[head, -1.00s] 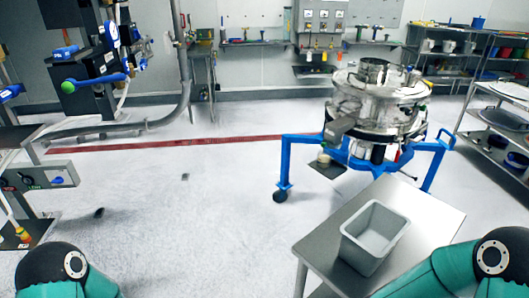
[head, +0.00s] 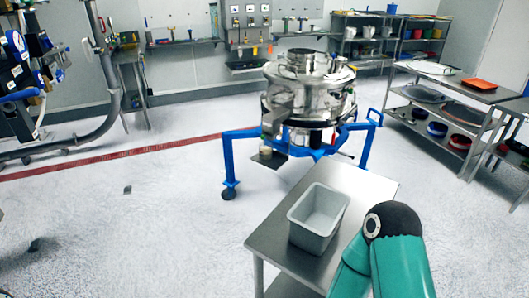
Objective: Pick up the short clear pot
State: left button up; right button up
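A small pale pot (head: 265,152), perhaps the short clear pot, stands on a small dark plate (head: 270,161) at the left side of the powder sifter (head: 308,92). It is too small to tell whether it is clear. The sifter is a shiny steel drum on a blue wheeled frame (head: 229,160). Only a teal and black part of my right arm shows at the lower right; neither gripper is in view.
A steel table (head: 365,187) with a grey bin (head: 318,218) stands between me and the sifter. Shelves (head: 440,104) with pans and bowls line the right. A hose and machine stand at the left. The floor (head: 130,235) at left centre is largely clear.

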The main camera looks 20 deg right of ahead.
aim_at(266, 147)
jog(key=u, duration=0.95)
jog(key=k, duration=1.1)
jog(key=u, duration=1.4)
jog(key=i, duration=0.2)
jog(key=z, duration=1.05)
jog(key=i, duration=1.6)
jog(key=z, duration=1.05)
jog(key=i, duration=1.4)
jog(key=z, duration=0.9)
jog(key=i, duration=1.35)
jog(key=z, duration=0.5)
jog(key=i, duration=0.7)
jog(key=u, duration=0.05)
